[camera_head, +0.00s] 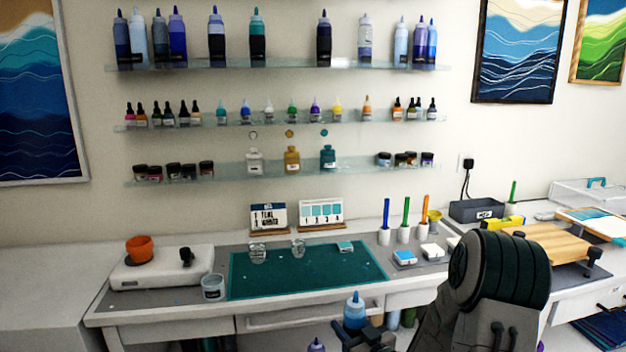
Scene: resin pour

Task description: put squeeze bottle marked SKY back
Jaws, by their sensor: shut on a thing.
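A squeeze bottle with a light blue body and a pointed blue nozzle (355,312) is at the bottom middle, in front of the desk. My gripper (364,335) is shut on it from below and the right. The bottle looks upright; its label and lower part are hidden, so I cannot read SKY. The top glass shelf (285,63) holds several squeeze bottles in dark blue, teal, grey-blue and pale blue. Bare stretches of shelf show between the teal bottle (258,38) and a dark navy bottle (323,40), and between that one and a grey-blue bottle (364,40).
Two lower shelves hold small droppers (183,113) and jars (173,171). On the desk are a teal mat (300,283), clear cups (257,254), a white scale (150,270) and brush holders (404,235). A wooden board (550,250) lies on the right bench.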

